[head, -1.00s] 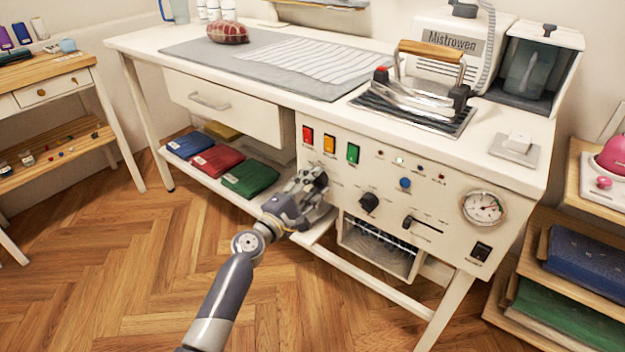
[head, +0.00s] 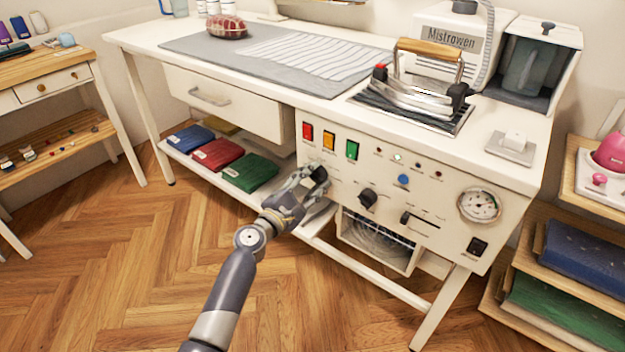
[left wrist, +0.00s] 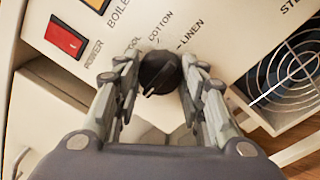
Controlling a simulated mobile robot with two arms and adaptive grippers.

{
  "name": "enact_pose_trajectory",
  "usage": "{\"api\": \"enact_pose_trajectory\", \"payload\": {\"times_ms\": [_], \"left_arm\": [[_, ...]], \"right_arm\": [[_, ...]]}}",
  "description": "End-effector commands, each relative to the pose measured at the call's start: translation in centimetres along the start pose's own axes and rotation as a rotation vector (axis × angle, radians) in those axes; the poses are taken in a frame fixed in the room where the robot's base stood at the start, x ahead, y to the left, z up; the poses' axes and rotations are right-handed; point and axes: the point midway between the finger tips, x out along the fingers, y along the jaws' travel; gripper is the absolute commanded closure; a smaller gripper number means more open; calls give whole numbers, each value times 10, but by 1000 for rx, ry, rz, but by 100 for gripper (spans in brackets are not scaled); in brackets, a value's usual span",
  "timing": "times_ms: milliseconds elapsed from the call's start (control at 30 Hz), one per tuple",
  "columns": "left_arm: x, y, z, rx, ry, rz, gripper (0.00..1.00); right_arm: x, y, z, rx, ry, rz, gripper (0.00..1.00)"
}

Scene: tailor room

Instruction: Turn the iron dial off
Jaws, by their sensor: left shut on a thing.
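The iron dial is a black round knob (left wrist: 160,73) on the white control panel (head: 340,190), with fabric words such as COTTON and LINEN printed around it. In the left wrist view it sits between the fingers of my left gripper (left wrist: 160,85), which is shut on it. A pale line on the knob points toward the lower left. In the head view the same dial (head: 319,173) shows at the tip of my left gripper (head: 308,182). My right gripper is in neither view.
Red, orange and green switches (head: 330,143) sit above the dial. A second black knob (head: 368,198), a slider (head: 406,218) and a gauge (head: 479,205) are to its right. A fan grille (head: 375,245) is below. The iron (head: 415,95) stands on the tabletop.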

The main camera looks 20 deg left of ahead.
Motion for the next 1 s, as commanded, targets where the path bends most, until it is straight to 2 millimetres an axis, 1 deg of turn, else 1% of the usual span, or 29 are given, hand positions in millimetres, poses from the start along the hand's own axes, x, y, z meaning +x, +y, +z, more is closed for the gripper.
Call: {"api": "enact_pose_trajectory", "payload": {"times_ms": [33,67,100,133,433,567,667,767,1000], "left_arm": [[0,0,-1,-3,3,0,86],[0,0,-1,-3,3,0,58],[0,0,-1,-3,2,0,49],[0,0,-1,-3,2,0,42],[0,0,0,-1,1,0,42],[-5,-1,-1,0,1,-1,42],[-16,-1,-1,0,3,-1,42],[-34,-1,-2,1,3,-1,42],[-83,-2,-1,-1,3,-3,42]], "right_arm": [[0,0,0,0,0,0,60],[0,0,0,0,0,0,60],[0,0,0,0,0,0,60],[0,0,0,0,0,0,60],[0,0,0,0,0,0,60],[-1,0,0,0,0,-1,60],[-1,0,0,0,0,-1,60],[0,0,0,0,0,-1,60],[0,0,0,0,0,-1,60]]}}
